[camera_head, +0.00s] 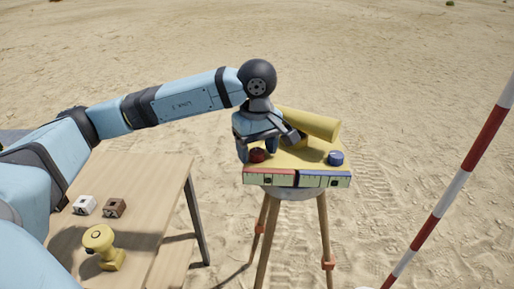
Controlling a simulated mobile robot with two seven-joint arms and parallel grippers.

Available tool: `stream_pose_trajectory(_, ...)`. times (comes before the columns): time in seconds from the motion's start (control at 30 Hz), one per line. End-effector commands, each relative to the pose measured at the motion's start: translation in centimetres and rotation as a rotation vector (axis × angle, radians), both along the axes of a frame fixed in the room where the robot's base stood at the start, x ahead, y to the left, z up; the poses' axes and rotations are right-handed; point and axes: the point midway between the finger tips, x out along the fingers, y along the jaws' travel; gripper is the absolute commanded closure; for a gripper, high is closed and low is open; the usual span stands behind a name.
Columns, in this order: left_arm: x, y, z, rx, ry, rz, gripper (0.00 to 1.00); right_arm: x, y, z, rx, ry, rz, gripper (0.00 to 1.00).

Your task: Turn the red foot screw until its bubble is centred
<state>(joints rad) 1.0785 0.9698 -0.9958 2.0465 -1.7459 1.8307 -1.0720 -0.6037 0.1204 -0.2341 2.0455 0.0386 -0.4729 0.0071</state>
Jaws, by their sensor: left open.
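The red foot screw (257,155) is a small dark red knob at the left front of the yellow levelling instrument (312,158) on its tripod. My left gripper (257,147) is open and points down at the red screw, its fingers around or just above it; contact cannot be told. A red-marked strip (270,178) runs along the instrument's front under the red screw; its bubble is too small to read. A blue foot screw (335,158) and a blue-marked strip (325,180) are on the right. My right gripper is out of view.
A wooden table (165,185) at the left holds a white block (85,205), a brown block (115,207) and a yellow device (100,245). A red and white pole (450,185) leans at the right. The tripod legs (322,235) stand on open sand.

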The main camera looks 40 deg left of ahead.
Motion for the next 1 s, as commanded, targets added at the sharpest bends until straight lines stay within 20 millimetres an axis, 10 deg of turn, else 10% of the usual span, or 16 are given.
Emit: stream_pose_trajectory(1.0,0.0,0.0,13.8,0.000,0.000,0.000,0.37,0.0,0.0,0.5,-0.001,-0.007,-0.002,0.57)
